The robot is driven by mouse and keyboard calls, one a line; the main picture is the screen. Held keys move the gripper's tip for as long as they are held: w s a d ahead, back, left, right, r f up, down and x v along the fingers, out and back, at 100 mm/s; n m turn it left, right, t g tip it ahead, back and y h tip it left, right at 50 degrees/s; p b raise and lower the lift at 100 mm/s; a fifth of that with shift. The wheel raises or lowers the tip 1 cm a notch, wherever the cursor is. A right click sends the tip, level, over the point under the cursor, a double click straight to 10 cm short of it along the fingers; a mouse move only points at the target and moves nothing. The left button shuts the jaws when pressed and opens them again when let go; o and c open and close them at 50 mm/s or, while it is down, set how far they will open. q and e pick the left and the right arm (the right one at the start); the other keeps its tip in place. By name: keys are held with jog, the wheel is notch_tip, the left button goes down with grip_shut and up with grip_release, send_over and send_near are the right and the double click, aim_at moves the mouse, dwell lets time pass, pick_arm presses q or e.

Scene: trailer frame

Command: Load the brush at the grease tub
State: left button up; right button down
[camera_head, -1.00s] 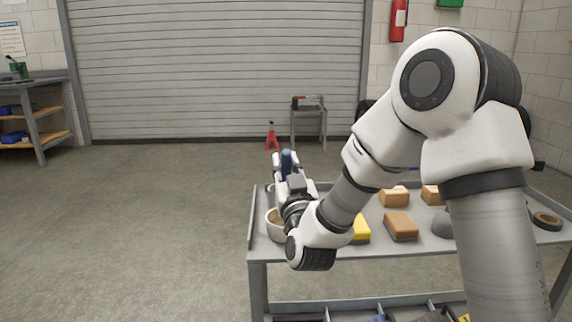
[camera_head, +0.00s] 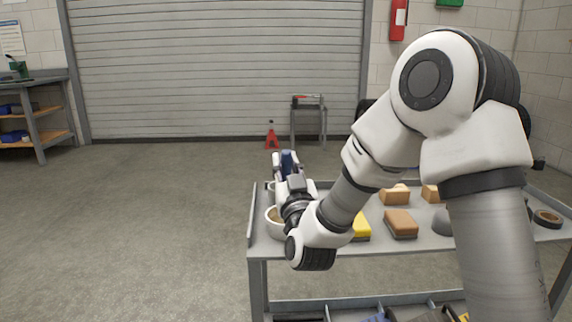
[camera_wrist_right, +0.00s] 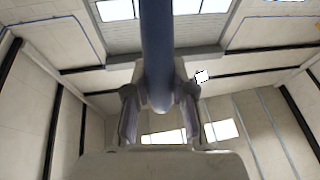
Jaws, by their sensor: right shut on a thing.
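My right gripper (camera_head: 287,160) is over the left end of the grey cart and is shut on a dark blue handle (camera_head: 288,168), which looks like the brush's. In the right wrist view the blue handle (camera_wrist_right: 157,50) runs up between the two fingers (camera_wrist_right: 160,105). The bristles are hidden in both views. A pale round tub (camera_head: 273,227) with a brownish inside, likely the grease tub, stands on the cart just below and left of the gripper. The gripper and wrist partly cover it. My left gripper is not in view.
On the cart top (camera_head: 420,240) are a yellow sponge-like block (camera_head: 361,228), several tan blocks, one at the front (camera_head: 400,223), and a dark ring (camera_head: 547,219). My right arm hides part of the cart. The floor left of the cart is clear.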

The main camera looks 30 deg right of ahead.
jog(key=shift+r+p, duration=2.85)
jog(key=shift+r, duration=0.7)
jog(key=shift+f, duration=0.1)
